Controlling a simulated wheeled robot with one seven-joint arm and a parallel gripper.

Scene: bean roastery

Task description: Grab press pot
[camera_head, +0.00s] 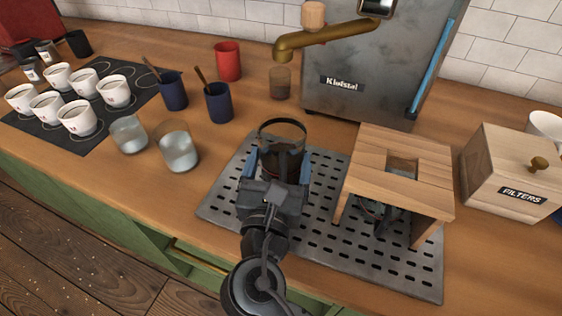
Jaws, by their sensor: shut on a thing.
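The press pot (283,128) looks like a clear glass vessel with a dark rim band. It stands upright over the far left part of the perforated metal tray (320,262). My gripper (278,168) is shut on it, with a blue-padded finger on its left and right sides. The gripper hides most of the pot's near side and its base, so I cannot tell whether it touches the tray.
A wooden stand (400,180) with a dark item under it is close on the right. A wooden filters box (512,172) lies beyond. Two glasses (178,150) and blue cups (218,104) stand left. The steel machine (375,70) and brass spout (325,38) are behind.

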